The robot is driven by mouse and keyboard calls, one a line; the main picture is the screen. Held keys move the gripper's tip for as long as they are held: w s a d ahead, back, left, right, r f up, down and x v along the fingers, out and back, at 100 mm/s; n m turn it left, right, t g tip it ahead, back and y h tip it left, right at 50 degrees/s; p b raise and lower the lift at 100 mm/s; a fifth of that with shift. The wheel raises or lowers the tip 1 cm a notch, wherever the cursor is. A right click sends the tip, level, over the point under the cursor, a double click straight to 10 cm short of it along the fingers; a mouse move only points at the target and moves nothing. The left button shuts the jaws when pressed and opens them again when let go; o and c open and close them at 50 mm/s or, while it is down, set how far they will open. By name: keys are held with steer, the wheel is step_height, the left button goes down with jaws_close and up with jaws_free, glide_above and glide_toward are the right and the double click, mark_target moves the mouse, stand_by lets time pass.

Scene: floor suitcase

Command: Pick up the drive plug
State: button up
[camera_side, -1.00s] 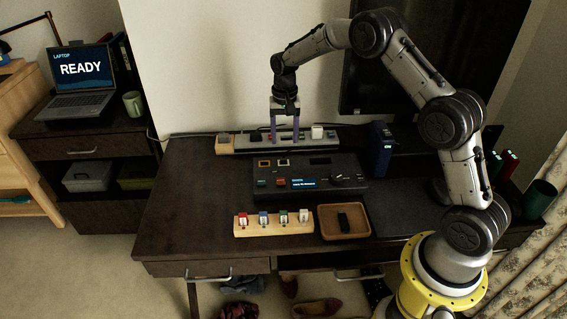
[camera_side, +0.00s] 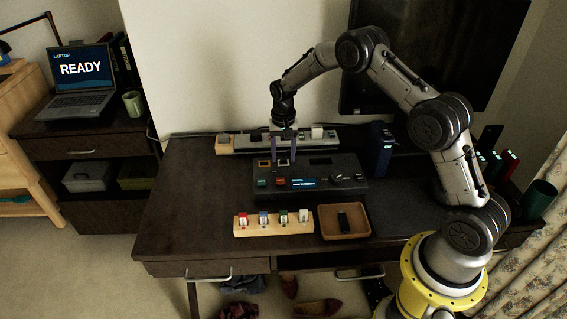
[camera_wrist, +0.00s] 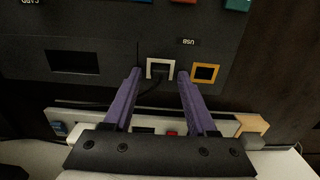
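No plug can be read as the drive plug. Several small plugs with red, blue, green and white tops stand in a wooden block (camera_side: 272,227) at the desk's front. A dark plug-like piece (camera_side: 343,217) lies in a brown tray. My gripper (camera_side: 282,161) is open and empty above the back of the dark console (camera_side: 345,180). In the wrist view my gripper's (camera_wrist: 157,74) purple fingers stand either side of the white-framed port (camera_wrist: 160,68). A thin dark cable shows between them. The orange-framed port (camera_wrist: 205,73), near a "USB" label, is just right of the right finger.
A power strip (camera_side: 250,143) with plugs lies along the wall behind the console; a white plug (camera_side: 317,132) stands on it. A dark blue box (camera_side: 380,148) stands right of the console. The desk's left side (camera_side: 190,200) is clear.

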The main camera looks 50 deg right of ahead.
jaws_close()
steer(key=shift+r, duration=0.15)
